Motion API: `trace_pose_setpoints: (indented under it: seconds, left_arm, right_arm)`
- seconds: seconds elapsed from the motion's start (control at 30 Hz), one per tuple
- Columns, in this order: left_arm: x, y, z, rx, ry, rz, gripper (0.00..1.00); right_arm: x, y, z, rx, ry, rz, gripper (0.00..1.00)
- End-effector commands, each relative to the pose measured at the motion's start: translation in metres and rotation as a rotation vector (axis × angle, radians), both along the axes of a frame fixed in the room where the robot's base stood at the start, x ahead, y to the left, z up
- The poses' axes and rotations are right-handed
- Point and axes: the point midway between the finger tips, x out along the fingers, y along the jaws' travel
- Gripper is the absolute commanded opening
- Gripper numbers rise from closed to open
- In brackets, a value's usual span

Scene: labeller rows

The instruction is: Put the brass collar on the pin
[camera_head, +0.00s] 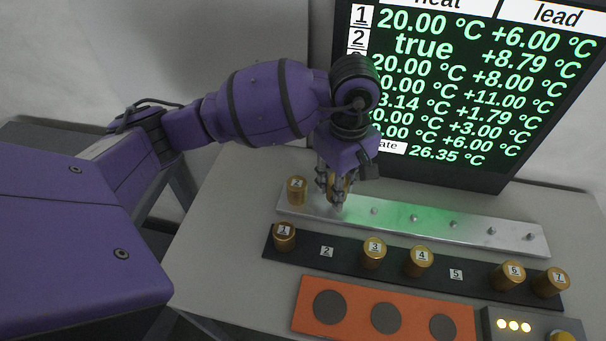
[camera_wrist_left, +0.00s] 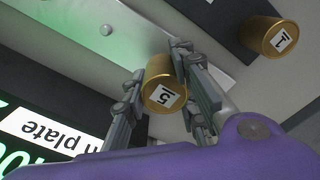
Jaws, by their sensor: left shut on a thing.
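My left gripper (camera_head: 337,200) is shut on a brass collar labelled 5 (camera_wrist_left: 166,85), low over the left part of the silver plate (camera_head: 512,240). The fingers partly cover this collar in the head view. The pin beneath it is hidden, and I cannot tell whether the collar is around it or just above. Bare pins stand to its right, the nearest being a small pin (camera_head: 374,211) that also shows in the left wrist view (camera_wrist_left: 106,30). A brass collar labelled 2 (camera_head: 297,189) stands at the plate's left end. My right gripper is not in view.
A black strip (camera_head: 301,252) in front carries several numbered collars, such as collar 1 (camera_head: 284,236); its places 2 and 5 are empty. An orange panel (camera_head: 357,326) with grey discs and a box with lights (camera_head: 514,325) lie nearer. A screen (camera_head: 480,90) stands behind.

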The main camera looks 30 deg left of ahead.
Motion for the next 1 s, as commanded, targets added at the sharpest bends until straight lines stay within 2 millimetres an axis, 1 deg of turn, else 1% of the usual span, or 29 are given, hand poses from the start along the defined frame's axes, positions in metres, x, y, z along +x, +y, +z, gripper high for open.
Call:
trace_pose_setpoints:
  seconds: [0.07,0.1,0.23,0.47,0.63,0.67,0.7,0.8,1.0]
  left_arm:
    - [0.006,0.001,-0.007,0.000,0.001,0.001,0.00]
    - [0.005,0.001,-0.014,0.001,0.002,0.000,0.00]
    - [0.005,0.001,-0.032,0.000,-0.001,0.000,0.00]
    - [0.006,0.001,-0.033,0.001,-0.005,-0.001,0.00]
    - [0.006,0.001,-0.038,0.000,-0.004,-0.001,0.00]
    - [0.006,0.001,-0.038,0.001,-0.003,-0.001,0.28]
    - [0.006,0.001,-0.038,0.000,-0.004,-0.001,0.34]
    - [0.006,0.001,-0.037,0.000,-0.004,-0.001,0.45]
    - [0.006,0.001,-0.037,0.000,-0.004,-0.001,0.45]
  right_arm:
    - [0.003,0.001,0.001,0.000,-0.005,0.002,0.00]
    - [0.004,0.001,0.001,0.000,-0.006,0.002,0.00]
    - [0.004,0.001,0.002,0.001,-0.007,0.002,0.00]
    - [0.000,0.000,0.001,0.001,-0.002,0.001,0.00]
    - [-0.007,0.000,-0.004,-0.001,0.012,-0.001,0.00]
    - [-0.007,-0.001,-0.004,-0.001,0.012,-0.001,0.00]
    - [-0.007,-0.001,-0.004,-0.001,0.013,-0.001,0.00]
    - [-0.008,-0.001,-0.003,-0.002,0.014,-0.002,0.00]
    - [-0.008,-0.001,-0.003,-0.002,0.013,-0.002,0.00]
